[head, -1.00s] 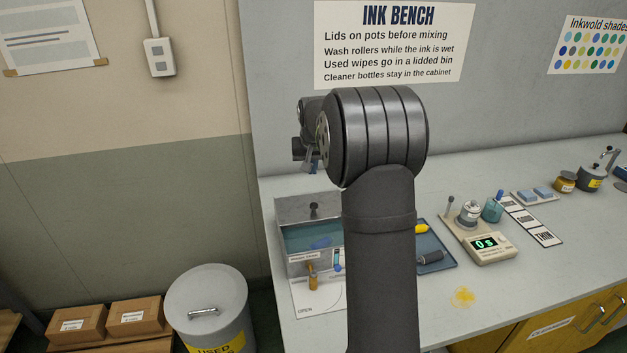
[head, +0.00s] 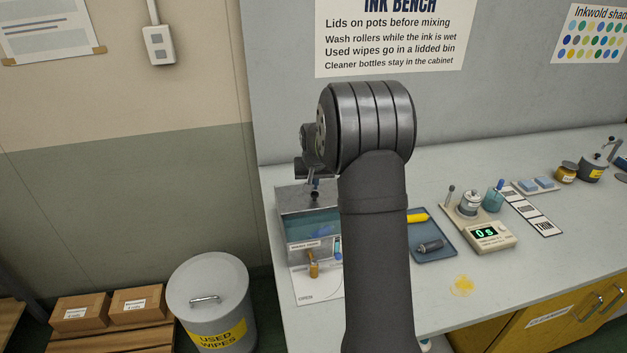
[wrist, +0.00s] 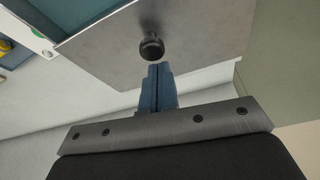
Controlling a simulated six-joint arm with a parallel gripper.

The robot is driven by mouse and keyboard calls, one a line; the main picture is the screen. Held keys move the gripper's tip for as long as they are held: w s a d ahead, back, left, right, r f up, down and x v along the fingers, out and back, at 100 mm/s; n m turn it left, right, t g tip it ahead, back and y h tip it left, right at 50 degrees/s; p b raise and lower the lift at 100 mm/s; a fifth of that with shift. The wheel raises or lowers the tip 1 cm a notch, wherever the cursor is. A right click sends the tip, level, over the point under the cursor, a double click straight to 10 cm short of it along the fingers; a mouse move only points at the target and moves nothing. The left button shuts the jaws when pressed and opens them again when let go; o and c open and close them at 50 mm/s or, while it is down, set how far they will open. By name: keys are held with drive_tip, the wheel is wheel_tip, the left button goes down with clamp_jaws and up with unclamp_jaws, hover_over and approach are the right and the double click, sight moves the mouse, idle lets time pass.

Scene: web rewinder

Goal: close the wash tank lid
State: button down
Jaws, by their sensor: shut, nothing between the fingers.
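The wash tank (head: 300,255) is an open metal box at the left end of the bench, with teal liquid showing in its front part. Its grey metal lid (head: 294,198) is at the rear of the tank, and the tank is not fully covered. The lid (wrist: 205,40) bears a black knob (wrist: 151,47) in the wrist view. My gripper (wrist: 158,70) has its blue fingers shut and empty, close to the knob and near the lid's edge. I cannot tell whether they touch. In the head view my gripper (head: 315,184) is over the lid, partly hidden by my arm.
A blue tray (head: 445,246) with rollers and a scale (head: 487,236) stand to the right. A used-wipes bin (head: 205,283) stands on the floor at left.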

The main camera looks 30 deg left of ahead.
drive_tip(key=s+d, duration=0.8)
drive_tip(key=shift+d, duration=0.15)
drive_tip(key=shift+s+f, duration=0.1)
idle(0.4)
wheel_tip(320, 180, up, 10)
hover_over(323, 207)
drive_tip(key=s+d, duration=0.3)
drive_tip(key=s, duration=0.2)
drive_tip(key=shift+w+a+r, duration=0.1)
drive_tip(key=shift+r, duration=0.1)
